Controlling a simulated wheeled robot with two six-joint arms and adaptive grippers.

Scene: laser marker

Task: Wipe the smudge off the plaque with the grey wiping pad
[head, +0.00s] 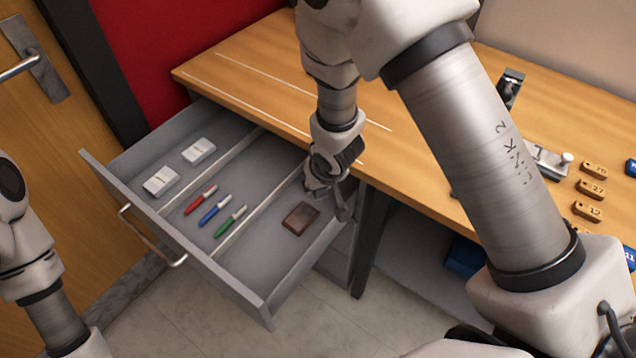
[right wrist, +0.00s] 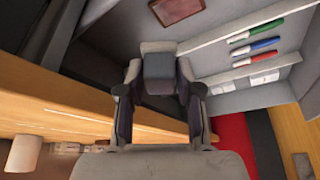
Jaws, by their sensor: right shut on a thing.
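My right gripper (head: 328,190) hangs over the right-hand compartment of the open drawer (head: 262,302). In the right wrist view it (right wrist: 158,62) is shut on the grey wiping pad (right wrist: 158,78), a dark grey block between the fingers. I cannot make out the pad clearly in the head view. A dark reddish-brown rectangular plaque (head: 300,218) lies flat in that compartment, just below and left of the gripper. It also shows at the top edge of the right wrist view (right wrist: 176,10), apart from the pad. I cannot make out a smudge on it. My left gripper is out of view.
Red, blue and green markers (head: 215,212) lie in the middle compartment, and two white blocks (head: 161,181) in the left one. Thin dividers separate them. The wooden desk (head: 235,75) stands behind and to the right, with several numbered tags (head: 591,188) on it.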

